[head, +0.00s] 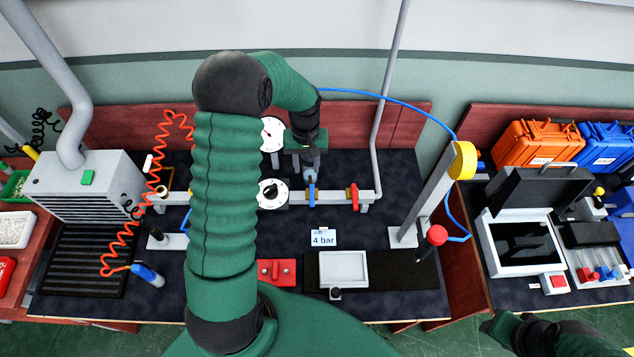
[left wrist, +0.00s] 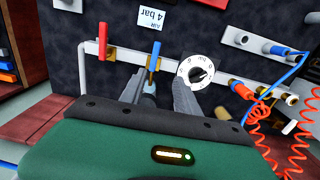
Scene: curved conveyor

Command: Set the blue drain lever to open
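The blue drain lever (head: 311,192) is on the grey pipe along the back of the bench. It stands across the pipe and also shows in the left wrist view (left wrist: 155,55). My left gripper (head: 310,158) is just behind it in the head view. In the left wrist view its two fingers (left wrist: 157,82) are apart, with the lever's lower end just beyond the gap and a grey-blue cylinder between them. I cannot tell whether a finger touches the lever. My right arm's dark end (head: 520,330) is at the lower right, its fingers not clear.
A red lever (head: 354,197) stands beside the blue one, also across the pipe (head: 333,198). A white dial (head: 271,193) is on the other side. My left arm hides part of the bench. A "4 bar" sign (head: 323,238) lies in front.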

